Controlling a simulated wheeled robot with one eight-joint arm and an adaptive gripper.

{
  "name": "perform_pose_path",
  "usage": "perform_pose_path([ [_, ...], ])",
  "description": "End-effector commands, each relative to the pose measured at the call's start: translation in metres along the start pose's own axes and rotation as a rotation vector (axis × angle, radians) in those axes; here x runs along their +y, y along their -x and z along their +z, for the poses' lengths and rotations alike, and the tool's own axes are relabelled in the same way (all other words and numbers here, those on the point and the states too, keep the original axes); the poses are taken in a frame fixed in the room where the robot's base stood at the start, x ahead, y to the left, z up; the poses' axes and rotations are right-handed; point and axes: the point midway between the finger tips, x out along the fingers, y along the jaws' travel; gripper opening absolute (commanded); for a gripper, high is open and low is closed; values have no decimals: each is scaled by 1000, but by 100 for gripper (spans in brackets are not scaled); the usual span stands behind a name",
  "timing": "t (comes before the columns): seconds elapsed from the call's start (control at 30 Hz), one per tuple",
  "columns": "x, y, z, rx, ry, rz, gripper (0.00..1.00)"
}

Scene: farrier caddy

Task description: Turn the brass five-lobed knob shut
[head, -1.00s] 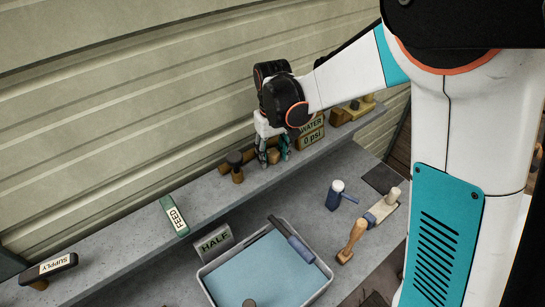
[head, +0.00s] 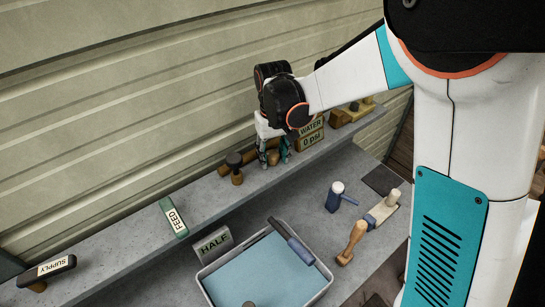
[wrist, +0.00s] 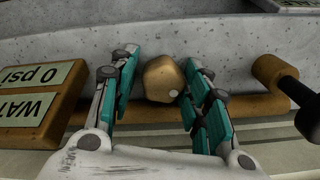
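The brass five-lobed knob (wrist: 163,82) sits on a brass pipe (wrist: 225,138) and shows in the wrist view between my fingers. My gripper (wrist: 163,75) is open around it, one finger on each side. A narrow gap shows between the left finger and the knob. The right finger is very close to it, and I cannot tell whether it touches. In the head view my gripper (head: 273,158) points down over the shelf, with the knob (head: 274,157) partly hidden between the fingers.
A brass block labelled WATER 0 psi (wrist: 38,92) stands left of my fingers in the wrist view. A black-handled valve (wrist: 308,122) is at the right. In the head view, FEED (head: 173,218) and SUPPLY (head: 47,270) handles lie leftward; a tray (head: 318,292) sits below.

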Motion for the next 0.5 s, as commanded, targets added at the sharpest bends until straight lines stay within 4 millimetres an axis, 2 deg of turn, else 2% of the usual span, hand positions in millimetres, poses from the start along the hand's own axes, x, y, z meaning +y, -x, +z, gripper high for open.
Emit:
perform_pose_path([
  [0.5, -2, 5, -2, 4, 3, -4, 49],
])
